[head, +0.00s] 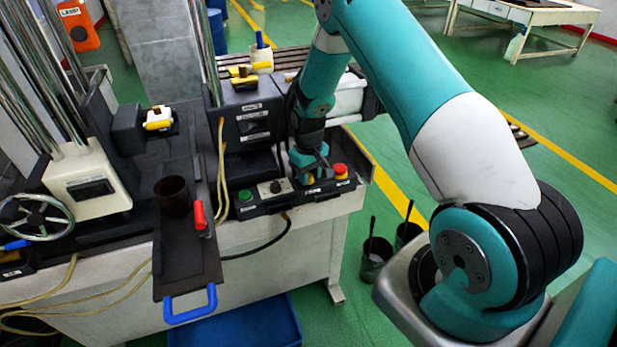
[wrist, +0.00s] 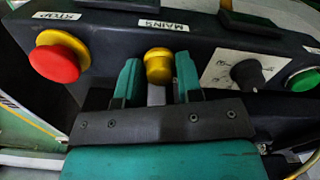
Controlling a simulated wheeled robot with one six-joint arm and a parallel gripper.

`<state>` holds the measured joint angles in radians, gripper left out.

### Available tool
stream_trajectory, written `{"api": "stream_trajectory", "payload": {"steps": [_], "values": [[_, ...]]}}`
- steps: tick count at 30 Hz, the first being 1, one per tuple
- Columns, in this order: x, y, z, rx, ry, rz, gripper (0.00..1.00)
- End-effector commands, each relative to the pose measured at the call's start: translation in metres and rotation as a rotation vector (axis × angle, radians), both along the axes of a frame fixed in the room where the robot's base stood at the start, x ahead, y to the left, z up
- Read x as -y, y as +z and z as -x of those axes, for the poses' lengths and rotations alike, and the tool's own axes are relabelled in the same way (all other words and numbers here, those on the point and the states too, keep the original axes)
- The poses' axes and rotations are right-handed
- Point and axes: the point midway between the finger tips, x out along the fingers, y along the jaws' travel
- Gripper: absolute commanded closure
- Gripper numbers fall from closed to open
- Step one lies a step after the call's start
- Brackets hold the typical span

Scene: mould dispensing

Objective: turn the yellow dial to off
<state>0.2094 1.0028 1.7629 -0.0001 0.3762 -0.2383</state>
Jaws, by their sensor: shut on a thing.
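The yellow dial (wrist: 158,64) sits on the dark control panel below the "MAINS" label, in the middle of the wrist view. My gripper (wrist: 158,80) has one teal finger on each side of the dial and is shut on it. In the head view my gripper (head: 309,168) reaches down to the panel between the black selector knob and the red stop button, and it hides the dial there. I cannot tell which setting the dial points to.
A red stop button (wrist: 54,62) on a yellow collar is left of the dial in the wrist view. A black selector knob (wrist: 249,75) and a green button (wrist: 303,82) are to the right. A tray with a blue handle (head: 190,306) juts out from the machine.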

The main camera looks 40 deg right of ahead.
Motion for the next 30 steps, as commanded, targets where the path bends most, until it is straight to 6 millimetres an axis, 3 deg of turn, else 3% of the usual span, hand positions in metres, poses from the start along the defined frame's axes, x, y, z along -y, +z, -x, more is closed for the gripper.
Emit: {"api": "stream_trajectory", "payload": {"steps": [23, 24, 27, 30], "values": [[0.0003, 0.0010, -0.0006, 0.002, 0.100, 0.001, 0.90], [0.0003, 0.0010, -0.0006, 0.002, 0.100, 0.001, 0.60], [0.0003, 0.0008, -0.0005, 0.002, 0.099, 0.001, 0.42], [0.0002, 0.0006, -0.0004, 0.001, 0.099, 0.001, 0.42]]}}
